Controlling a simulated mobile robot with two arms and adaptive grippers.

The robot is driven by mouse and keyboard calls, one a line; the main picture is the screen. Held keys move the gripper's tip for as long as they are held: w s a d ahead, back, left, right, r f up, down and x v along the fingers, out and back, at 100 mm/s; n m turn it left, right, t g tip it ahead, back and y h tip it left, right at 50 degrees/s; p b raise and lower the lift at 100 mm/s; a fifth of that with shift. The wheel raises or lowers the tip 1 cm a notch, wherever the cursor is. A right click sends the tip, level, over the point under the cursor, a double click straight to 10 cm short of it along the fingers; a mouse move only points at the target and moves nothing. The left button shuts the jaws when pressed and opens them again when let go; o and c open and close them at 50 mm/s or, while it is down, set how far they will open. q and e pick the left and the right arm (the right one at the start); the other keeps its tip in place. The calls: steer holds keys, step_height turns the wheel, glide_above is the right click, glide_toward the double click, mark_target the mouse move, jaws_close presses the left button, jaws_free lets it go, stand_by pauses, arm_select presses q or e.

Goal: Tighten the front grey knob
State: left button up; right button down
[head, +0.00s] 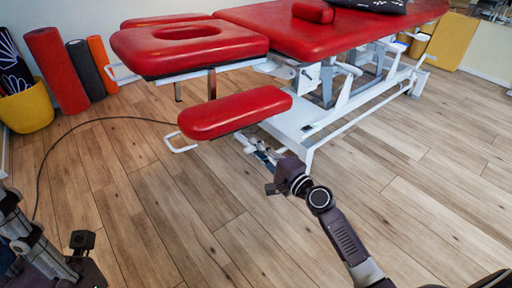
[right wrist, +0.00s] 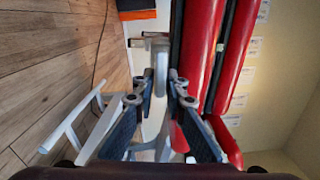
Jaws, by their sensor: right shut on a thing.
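The red treatment table (head: 285,28) has a face section with an oval hole and a lower red arm-rest pad (head: 235,112) at its near end. My right gripper (head: 264,158) is at the white metalwork just below and right of that pad. In the right wrist view, its two fingers (right wrist: 161,98) are closed in on a pale grey part (right wrist: 160,72), which looks like the front grey knob. The fingers hide much of it, and its turn cannot be told. Part of my left arm shows at the lower left, with its gripper (head: 82,240) dark and its fingers unclear.
A white handle loop (head: 182,145) sticks out left of the pad. A yellow bin (head: 27,107) and upright rolls, one red (head: 56,70), stand by the wall at left. A dark cable crosses the wooden floor. The floor in front is clear.

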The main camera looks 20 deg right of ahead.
steer(key=c, duration=2)
jaws_free()
steer(key=shift+o, duration=0.2)
steer(key=v, duration=1.2)
